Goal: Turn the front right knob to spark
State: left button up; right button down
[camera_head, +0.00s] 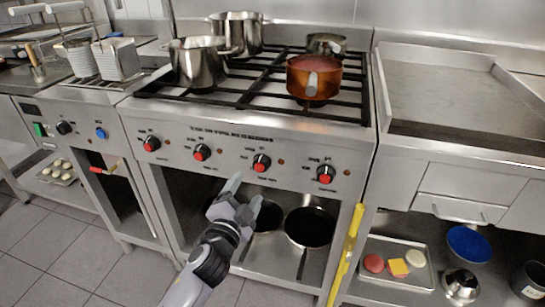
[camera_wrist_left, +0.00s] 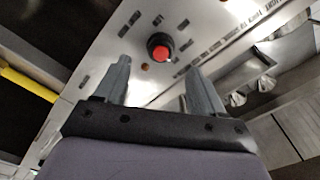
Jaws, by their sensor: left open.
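The stove's front panel (camera_head: 228,148) carries a row of black knobs with red faces. The rightmost knob (camera_head: 326,173) is in clear view, and another knob (camera_head: 261,162) is just left of it. My left gripper (camera_head: 246,190) is open and empty in front of the panel, below and left of the rightmost knob. In the left wrist view a knob (camera_wrist_left: 160,47) shows between and beyond the open fingers of the left gripper (camera_wrist_left: 158,68), untouched. I cannot tell for sure which knob it is. The labels are too small to read. My right gripper is not in view.
A copper pot (camera_head: 314,78) and several steel pots stand on the black grates. Pans sit on the shelf below the panel. A yellow bar (camera_head: 347,254) runs down the stove's right leg. A tray (camera_head: 398,277) of food lies at lower right.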

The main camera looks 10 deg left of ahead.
aim_at(259, 168)
pick_arm(q)
jog(key=shift+w+d+r+b, duration=0.1)
jog(key=shift+w+d+b, duration=0.05)
jog(key=shift+w, duration=1.2)
jog(key=shift+w+d+r+b, duration=0.1)
jog(key=shift+w+d, duration=0.05)
jog(key=shift+w, duration=1.15)
jog(key=shift+w+d+r+b, duration=0.1)
jog(key=shift+w+d+b, duration=0.05)
jog(key=shift+w, duration=1.2)
jog(key=c, duration=1.1)
